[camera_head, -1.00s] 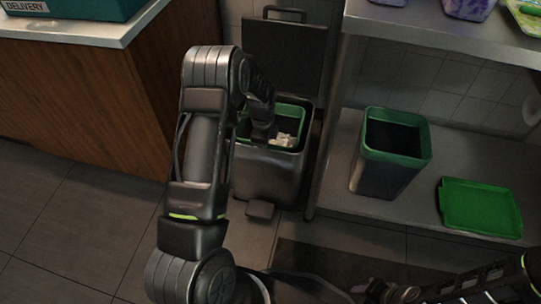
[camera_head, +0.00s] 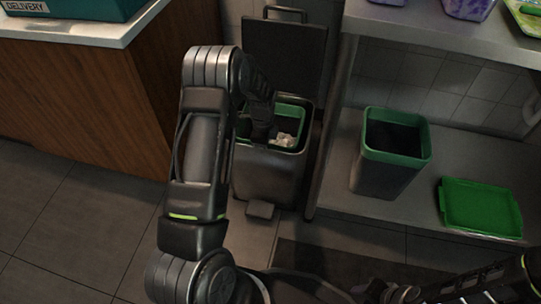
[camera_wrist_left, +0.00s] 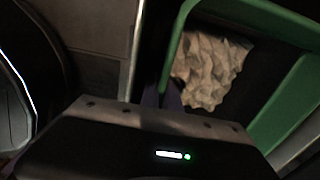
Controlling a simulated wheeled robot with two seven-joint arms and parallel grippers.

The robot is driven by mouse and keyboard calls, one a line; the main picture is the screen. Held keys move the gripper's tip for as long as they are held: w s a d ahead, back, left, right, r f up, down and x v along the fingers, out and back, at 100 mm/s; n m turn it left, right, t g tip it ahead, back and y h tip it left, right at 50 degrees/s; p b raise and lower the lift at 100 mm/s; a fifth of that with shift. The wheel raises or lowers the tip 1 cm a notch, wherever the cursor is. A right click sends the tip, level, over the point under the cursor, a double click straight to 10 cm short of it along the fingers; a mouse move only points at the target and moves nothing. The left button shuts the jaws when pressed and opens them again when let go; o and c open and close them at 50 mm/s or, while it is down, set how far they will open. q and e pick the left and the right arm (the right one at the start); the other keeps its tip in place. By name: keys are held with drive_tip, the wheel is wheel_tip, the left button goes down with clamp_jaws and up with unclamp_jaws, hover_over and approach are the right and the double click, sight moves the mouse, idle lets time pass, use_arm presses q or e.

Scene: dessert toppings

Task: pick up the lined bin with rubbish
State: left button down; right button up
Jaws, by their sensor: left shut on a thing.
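The lined bin is a green-rimmed inner bin (camera_head: 292,111) inside a dark metal pedal bin (camera_head: 270,178) whose lid stands open behind it. Pale crumpled rubbish (camera_head: 284,140) lies in it. In the left wrist view the green rim (camera_wrist_left: 262,18) surrounds the crumpled rubbish (camera_wrist_left: 212,68). My left gripper (camera_head: 262,138) points down into the bin's left side and is shut on the green rim; its fingers (camera_wrist_left: 172,95) are partly hidden in shadow. My right arm (camera_head: 470,285) shows at the lower right, but its fingers cannot be made out.
A second green-rimmed bin (camera_head: 390,180), dark inside, stands on the low shelf (camera_head: 345,200) at the right. A green tray (camera_head: 481,208) lies beside it. A wooden counter (camera_head: 80,95) stands to the left. The floor in front of the pedal bin is partly clear.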

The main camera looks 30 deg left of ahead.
use_arm(q)
drive_tip(key=shift+s, duration=0.1)
idle(0.3)
wheel_tip(320, 180, up, 10)
drive_tip(key=p, duration=0.3)
drive_tip(key=shift+r, duration=0.15)
idle(0.6)
